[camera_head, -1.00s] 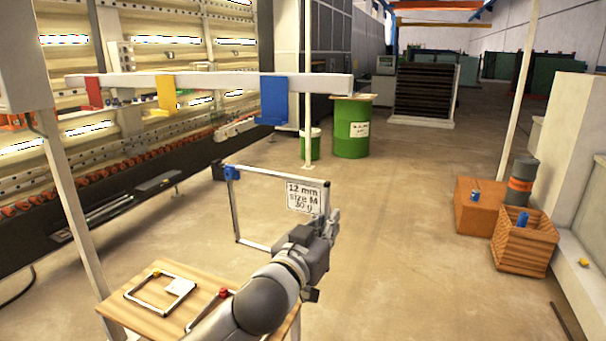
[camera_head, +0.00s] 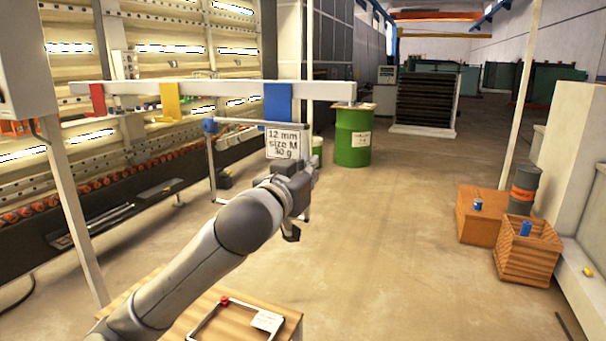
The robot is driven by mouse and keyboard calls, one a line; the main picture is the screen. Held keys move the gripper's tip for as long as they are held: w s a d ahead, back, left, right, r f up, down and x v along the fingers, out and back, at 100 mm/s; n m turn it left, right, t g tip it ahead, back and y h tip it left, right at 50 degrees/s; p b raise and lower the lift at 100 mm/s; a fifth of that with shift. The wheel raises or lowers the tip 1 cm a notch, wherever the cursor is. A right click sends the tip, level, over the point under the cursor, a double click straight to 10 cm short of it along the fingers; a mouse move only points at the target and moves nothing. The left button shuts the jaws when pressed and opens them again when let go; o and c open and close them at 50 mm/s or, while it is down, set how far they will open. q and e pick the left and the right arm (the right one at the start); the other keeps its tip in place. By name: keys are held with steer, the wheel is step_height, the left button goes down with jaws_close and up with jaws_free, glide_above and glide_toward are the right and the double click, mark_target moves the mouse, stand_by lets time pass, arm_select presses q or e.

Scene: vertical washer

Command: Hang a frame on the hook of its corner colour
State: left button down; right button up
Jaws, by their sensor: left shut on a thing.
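My left gripper (camera_head: 296,190) is shut on a thin metal frame (camera_head: 212,172) at its right side. The frame is held upright, with a blue corner (camera_head: 210,125) at its top left and a white label (camera_head: 283,143) reading 12 mm, size M. The white rail (camera_head: 220,89) carries a red hook (camera_head: 97,100), a yellow hook (camera_head: 170,102) and a blue hook (camera_head: 278,103). The label appears just below the blue hook; the blue corner appears between the yellow and blue hooks. I cannot tell the depth gap. My right gripper is not in view.
A wooden table (camera_head: 180,335) at the bottom bears a frame with a red corner (camera_head: 224,301). My arm covers part of the table. A green drum (camera_head: 352,138) stands behind the rail's right end. A wooden crate (camera_head: 527,262) stands at right. The middle floor is clear.

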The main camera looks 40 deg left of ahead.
arm_select(q)
steer(key=p+x, duration=0.1)
steer(key=x, duration=0.8)
steer(key=shift+w+f+p, duration=0.3)
steer(key=shift+p, duration=0.1)
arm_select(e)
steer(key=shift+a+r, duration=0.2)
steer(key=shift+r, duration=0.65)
arm_select(q)
steer(key=shift+s, duration=0.1)
steer(key=shift+f+b, duration=0.55)
steer(key=shift+f, duration=0.35)
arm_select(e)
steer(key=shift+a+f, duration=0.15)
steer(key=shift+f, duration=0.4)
arm_select(q)
steer(key=c, duration=1.5)
jaws_free()
steer(key=shift+c, duration=0.2)
